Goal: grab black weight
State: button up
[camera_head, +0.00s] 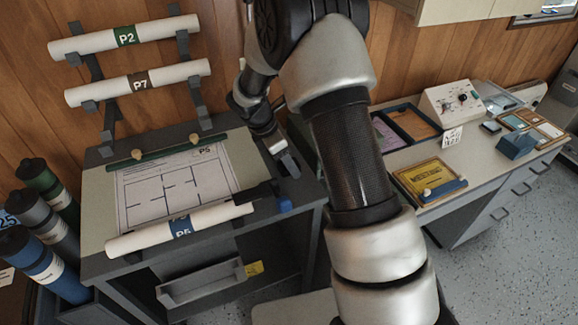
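A dark, blocky piece (257,191) lies at the right end of the white P5 roll on the drawing table; it is the black thing I see that could be the weight, but its shape is not clear. My gripper (288,163) is over the table's right back part, just above and to the right of this piece in the picture, and apart from it. Its fingers are small and partly hidden, so I cannot tell whether they are open or shut.
The drawing table (100,200) holds a plan sheet (180,185), a green bar (165,152) and a blue block (285,204). Wall rolls (125,37) hang behind. Upright tubes (45,260) stand at left. A desk (465,165) with trays and a control box (452,100) is at right.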

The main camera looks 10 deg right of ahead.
jog(key=c, duration=1.5)
jog(key=shift+o, duration=0.2)
jog(key=shift+r, duration=0.15)
